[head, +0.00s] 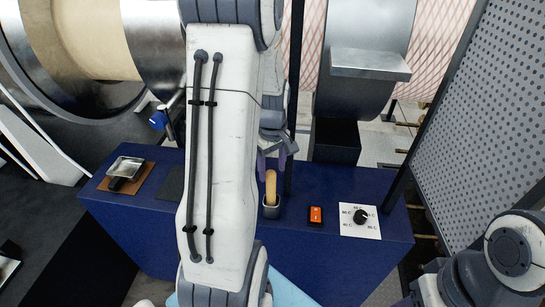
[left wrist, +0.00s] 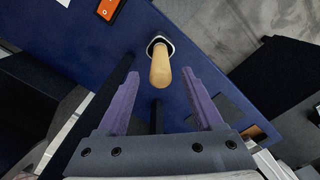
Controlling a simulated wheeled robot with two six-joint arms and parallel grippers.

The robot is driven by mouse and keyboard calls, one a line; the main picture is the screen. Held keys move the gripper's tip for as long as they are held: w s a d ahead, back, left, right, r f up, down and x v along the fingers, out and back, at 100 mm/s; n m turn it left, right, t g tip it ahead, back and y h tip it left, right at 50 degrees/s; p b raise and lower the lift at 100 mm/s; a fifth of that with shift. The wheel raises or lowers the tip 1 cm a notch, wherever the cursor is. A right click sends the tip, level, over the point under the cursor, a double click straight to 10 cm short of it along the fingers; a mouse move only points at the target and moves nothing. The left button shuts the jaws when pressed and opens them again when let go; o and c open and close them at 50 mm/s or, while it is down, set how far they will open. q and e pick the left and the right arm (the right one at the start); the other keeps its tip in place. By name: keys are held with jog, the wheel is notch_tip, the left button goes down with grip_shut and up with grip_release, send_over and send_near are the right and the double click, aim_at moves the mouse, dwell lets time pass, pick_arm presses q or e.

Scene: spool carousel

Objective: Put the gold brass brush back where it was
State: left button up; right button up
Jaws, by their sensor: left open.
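A tan wooden handle (head: 270,186) stands upright in a small grey cup (head: 271,211) on the blue bench; its lower end is hidden in the cup, so I cannot see bristles or their colour. My left gripper (head: 272,160) is open just above and behind the handle. In the left wrist view, the handle (left wrist: 160,68) shows between the two spread purple fingers of the left gripper (left wrist: 160,75), with gaps on both sides. The fingers hold nothing. My right gripper is out of view.
A dark bin (head: 336,145) stands behind, and a perforated panel (head: 490,100) rises at right. My left arm hides the bench's middle.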

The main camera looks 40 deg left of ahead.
pick_arm(q)
notch_tip(320, 180, up, 5)
jog(key=shift+r, duration=0.2)
jog(key=shift+d+r, duration=0.1)
jog(key=shift+d, duration=0.15)
jog(key=s+d+r+m, duration=0.2)
jog(key=d+m, duration=0.7)
jog(key=d, duration=0.7)
jog(key=s+d+m+h, duration=0.1)
jog(key=s+d+m, duration=1.2)
jog(key=s+d, duration=0.1)
jog(key=shift+s+r+m, duration=0.15)
jog(key=shift+r+m, duration=0.2)
jog(key=shift+m, duration=0.05)
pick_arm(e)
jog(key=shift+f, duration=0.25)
